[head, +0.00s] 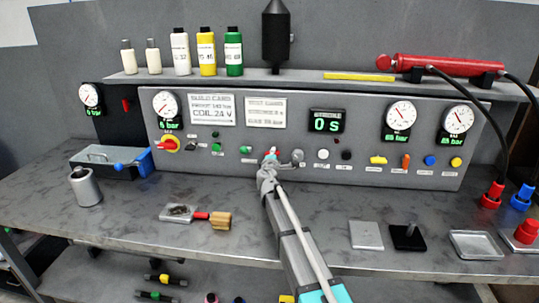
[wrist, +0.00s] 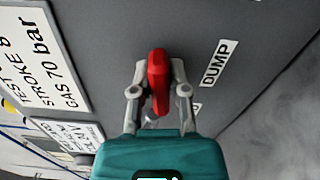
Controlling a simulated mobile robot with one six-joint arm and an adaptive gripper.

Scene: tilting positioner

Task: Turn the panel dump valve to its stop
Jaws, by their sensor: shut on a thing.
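The dump valve's red handle (wrist: 158,80) shows in the wrist view, mounted on the grey panel (wrist: 120,30) beside a white DUMP label (wrist: 219,62). My gripper (wrist: 158,88) has one finger on each side of the handle and is shut on it. In the head view my gripper (head: 268,172) is at the lower middle of the panel. Only a small red part of the handle (head: 271,153) shows above it there; the rest is hidden behind the gripper.
A grey round knob (head: 298,156) sits close to the right of my gripper. A green knob (head: 245,149) is to its left. Gauges and a timer display (head: 327,122) are above. On the bench are a small plate with a red-handled tool (head: 201,216) and several trays.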

